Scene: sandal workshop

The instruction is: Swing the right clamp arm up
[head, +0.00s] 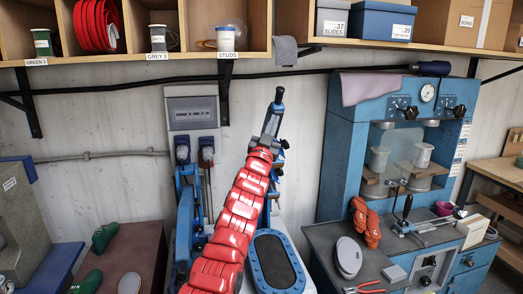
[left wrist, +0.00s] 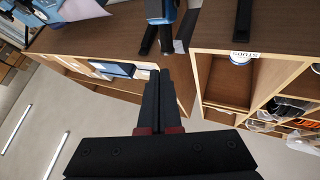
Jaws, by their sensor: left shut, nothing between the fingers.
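The right clamp arm (head: 278,97), blue with a dark tip, stands steeply up behind the end of my red left arm. Its lower part is mostly hidden by my arm. In the left wrist view a blue and black end with a metal tip (left wrist: 160,18), likely this clamp arm, is just beyond my fingertips. My left gripper (head: 270,124) is shut and empty, close to the clamp arm; I cannot tell whether they touch. Its closed dark fingers also show in the left wrist view (left wrist: 153,80). A blue plate with a dark oval pad (head: 274,263) is below. My right gripper is not in view.
A shelf with spools and boxes (head: 365,23) runs along the wall above. A blue press machine (head: 345,130) stands at the right, with orange sandal parts (head: 366,224) and pliers on its bench. Green pieces (head: 104,236) lie on a brown surface at the left.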

